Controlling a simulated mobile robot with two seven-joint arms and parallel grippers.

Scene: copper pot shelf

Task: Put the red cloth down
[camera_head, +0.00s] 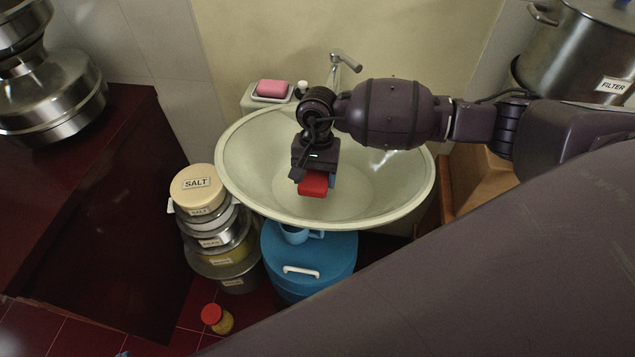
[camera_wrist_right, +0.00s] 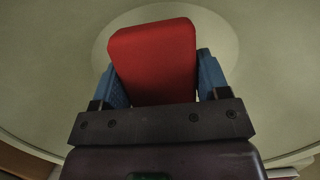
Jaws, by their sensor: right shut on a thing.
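The red cloth (camera_head: 313,185) shows as a small folded red block over the pale green basin (camera_head: 243,185). My right gripper (camera_head: 315,178) is shut on the cloth, above the basin toward its front middle. In the right wrist view the cloth (camera_wrist_right: 153,60) sits between the blue fingers of my right gripper (camera_wrist_right: 158,85), with the basin (camera_wrist_right: 50,60) behind it. I cannot tell how high the cloth is above the basin's bottom. My left gripper is not in view.
A tap (camera_head: 345,60) and a pink soap (camera_head: 272,88) in a dish are behind the basin. Stacked containers with a SALT lid (camera_head: 197,186) stand at its left. A blue drum (camera_head: 325,255) stands below it. A red-lidded jar (camera_head: 217,320) is on the floor.

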